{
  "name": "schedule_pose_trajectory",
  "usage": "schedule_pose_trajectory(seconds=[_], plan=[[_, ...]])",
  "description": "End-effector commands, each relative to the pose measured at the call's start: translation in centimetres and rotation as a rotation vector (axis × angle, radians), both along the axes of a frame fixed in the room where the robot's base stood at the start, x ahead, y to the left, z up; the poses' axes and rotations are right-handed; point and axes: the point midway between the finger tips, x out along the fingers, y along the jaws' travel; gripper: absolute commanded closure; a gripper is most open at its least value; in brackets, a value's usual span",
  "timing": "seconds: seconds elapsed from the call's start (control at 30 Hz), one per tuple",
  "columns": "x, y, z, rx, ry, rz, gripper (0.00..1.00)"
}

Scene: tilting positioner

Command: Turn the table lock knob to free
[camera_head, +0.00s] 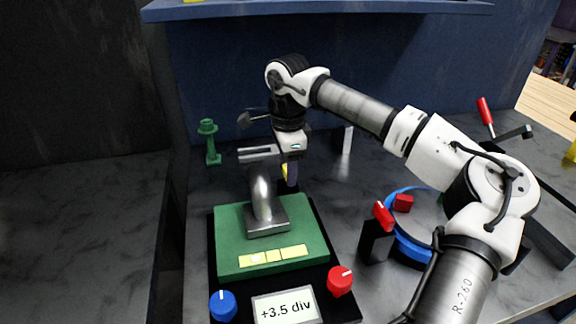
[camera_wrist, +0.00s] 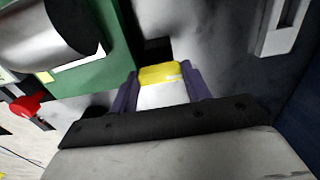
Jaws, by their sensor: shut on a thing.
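The positioner has a green base (camera_head: 228,243) with a metal column (camera_head: 262,197) and a slotted metal table (camera_head: 258,153) on top. My gripper (camera_head: 291,175) points down behind the base's back right corner. Its purple fingers (camera_wrist: 160,88) are shut on a yellow knob (camera_wrist: 160,72), which touches both fingers and bears a small white mark. In the head view only a sliver of the yellow knob (camera_head: 285,171) shows beside the fingers. No label shows on it, and its turn setting cannot be read.
A blue knob (camera_head: 222,305), a red knob (camera_head: 340,280) and a display reading +3.5 div (camera_head: 284,307) line the front. A blue ring (camera_head: 415,247) and a red-topped black block (camera_head: 375,243) stand right. A green stand (camera_head: 210,142) is back left. A blue shelf (camera_head: 320,10) hangs above.

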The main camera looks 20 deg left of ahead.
Motion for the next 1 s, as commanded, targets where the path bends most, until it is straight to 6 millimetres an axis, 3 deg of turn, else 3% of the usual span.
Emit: schedule_pose_trajectory(seconds=[0.13,0.17,0.3,0.67,0.83,1.0], plan=[[0.0,0.1,0.1,0.002,-0.001,0.003,0.76],[0.0,0.1,0.1,0.002,-0.001,0.003,0.5],[0.0,0.1,0.1,0.001,-0.001,0.002,0.32],[0.0,0.0,0.4,0.0,-0.001,0.0,0.31],[0.0,0.1,2.8,0.001,-0.004,0.0,0.31],[0.0,0.1,6.8,0.001,-0.004,-0.001,0.31]])
